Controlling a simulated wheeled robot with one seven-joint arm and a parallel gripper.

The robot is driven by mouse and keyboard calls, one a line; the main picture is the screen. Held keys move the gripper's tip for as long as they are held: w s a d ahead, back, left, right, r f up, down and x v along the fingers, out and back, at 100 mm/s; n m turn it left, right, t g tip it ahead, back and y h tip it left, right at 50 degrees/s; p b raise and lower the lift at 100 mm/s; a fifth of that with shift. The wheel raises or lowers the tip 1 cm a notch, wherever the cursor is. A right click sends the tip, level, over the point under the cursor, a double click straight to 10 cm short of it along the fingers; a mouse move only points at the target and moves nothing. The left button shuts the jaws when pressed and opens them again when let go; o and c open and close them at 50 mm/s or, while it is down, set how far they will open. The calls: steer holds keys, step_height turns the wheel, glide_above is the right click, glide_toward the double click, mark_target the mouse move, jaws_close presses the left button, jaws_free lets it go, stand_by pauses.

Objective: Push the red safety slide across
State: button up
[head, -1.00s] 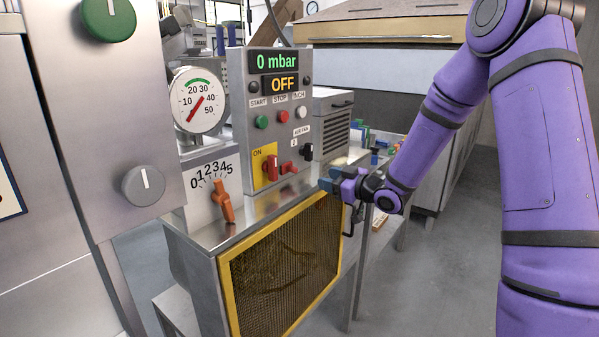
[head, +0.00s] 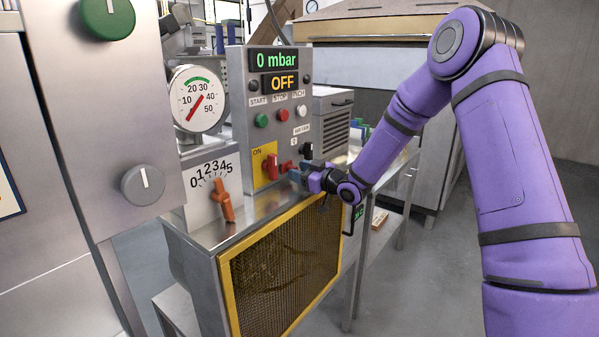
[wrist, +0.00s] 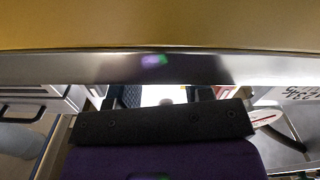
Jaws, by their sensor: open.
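The red safety slide (head: 287,166) is on the lower front of the grey control panel (head: 262,218), beside a red upright lever (head: 271,166) on a yellow plate marked ON. My gripper (head: 297,175) is open, just right of the red slide in the head view, with its tips close to it. I cannot tell whether they touch. In the wrist view a dark bar and a purple body fill the lower middle, and the slide cannot be made out clearly.
The panel shows 0 mbar and OFF, with start, stop and inch buttons (head: 281,115). An orange dial handle (head: 224,203) and a yellow-framed mesh guard (head: 290,262) are nearby. Floor at the right is free.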

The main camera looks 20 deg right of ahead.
steer(key=shift+w+a, duration=0.1)
steer(key=shift+w, duration=0.1)
jaws_close()
steer(key=s+a, duration=0.1)
steer(key=a, duration=0.1)
steer(key=s+a, duration=0.1)
steer(key=shift+s+a, duration=0.3)
steer(key=shift+a, duration=0.05)
jaws_free()
